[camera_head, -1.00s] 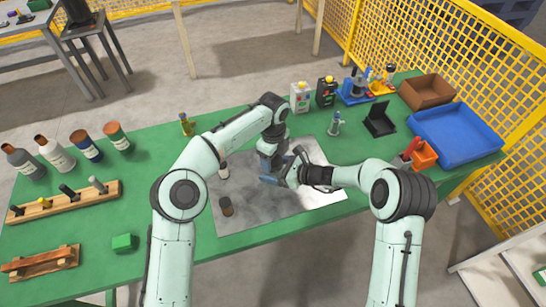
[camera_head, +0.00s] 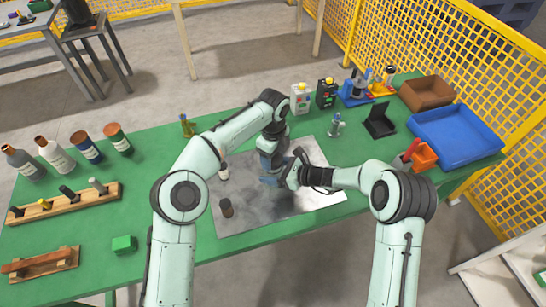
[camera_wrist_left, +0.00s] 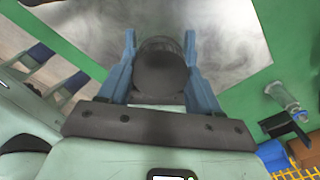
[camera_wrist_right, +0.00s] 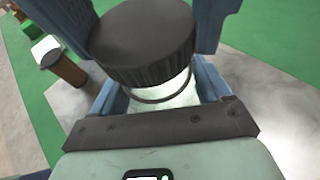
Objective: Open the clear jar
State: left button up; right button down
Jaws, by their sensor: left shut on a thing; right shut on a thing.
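The clear jar (camera_wrist_right: 178,98) stands between my two grippers, with its black ridged lid (camera_wrist_right: 148,42) on the upper side. A gap with a thin ring shows between lid and clear body; I cannot tell whether the threads still engage. My left gripper (camera_wrist_left: 162,70) points down and is shut on the lid from both sides. My right gripper (camera_wrist_right: 160,100) comes from the side and is shut on the jar's body below. In the head view, the arms and my left gripper (camera_head: 270,168) mostly hide the jar.
A grey metal sheet (camera_head: 300,205) lies on the green table (camera_head: 170,240) under the grippers. A dark brown jar (camera_head: 226,208) and a small white-and-brown jar (camera_head: 223,172) stand left of them. A blue tray (camera_head: 455,135) and orange bin (camera_head: 424,157) are at right.

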aim_at(273, 160)
pick_arm(q)
jog(key=shift+r, duration=0.3)
jog(key=shift+r, duration=0.1)
jog(key=shift+r, duration=1.9)
pick_arm(e)
grip_release()
pick_arm(q)
jog(key=shift+s+f+b, duration=0.25)
jog(key=shift+f+b, duration=0.2)
jog(key=shift+f, duration=0.3)
pick_arm(e)
jog(key=v, duration=1.2)
